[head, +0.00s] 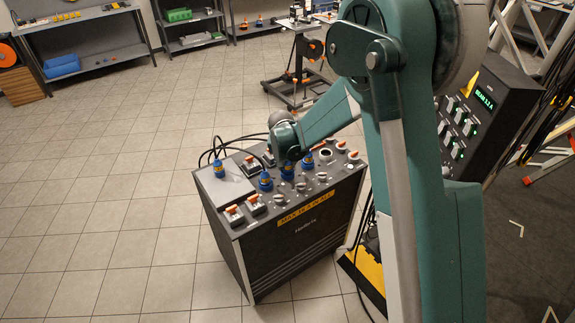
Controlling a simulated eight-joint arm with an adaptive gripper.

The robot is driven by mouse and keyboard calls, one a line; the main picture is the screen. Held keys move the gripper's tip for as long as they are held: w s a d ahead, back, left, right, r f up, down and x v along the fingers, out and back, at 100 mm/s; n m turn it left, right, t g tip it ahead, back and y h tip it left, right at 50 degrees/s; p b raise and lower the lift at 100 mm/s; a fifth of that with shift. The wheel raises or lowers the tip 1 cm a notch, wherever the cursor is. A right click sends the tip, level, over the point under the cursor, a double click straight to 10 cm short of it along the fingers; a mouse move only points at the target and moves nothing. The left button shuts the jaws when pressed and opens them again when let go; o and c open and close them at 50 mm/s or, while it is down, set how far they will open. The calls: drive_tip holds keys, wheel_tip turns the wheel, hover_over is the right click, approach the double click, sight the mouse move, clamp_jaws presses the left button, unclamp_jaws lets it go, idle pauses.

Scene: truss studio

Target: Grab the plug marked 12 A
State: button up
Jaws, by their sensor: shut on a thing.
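Several blue plugs with yellowish bands are on the top of the dark box (296,254). One plug (219,168) stands on a pale plate (228,187) at the left. Another plug (265,181) is near the middle, and one more (307,162) is to the right. My gripper (287,157) points down over the box, and its fingers are mostly hidden by my own wrist. It is shut on a blue plug (287,170) just beneath it. The markings on the plugs are too small to read, so I cannot tell which says 12 A.
Orange-topped switches (254,203) and grey knobs crowd the box top. Black cables (212,150) loop behind its left side. A dark panel (485,120) with a green display stands at the right. The tiled floor at the left is clear.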

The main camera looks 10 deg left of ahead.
wheel_tip(320, 180, up, 9)
drive_tip(key=shift+f+p, duration=0.1)
drive_tip(key=shift+p, duration=0.35)
idle(0.6)
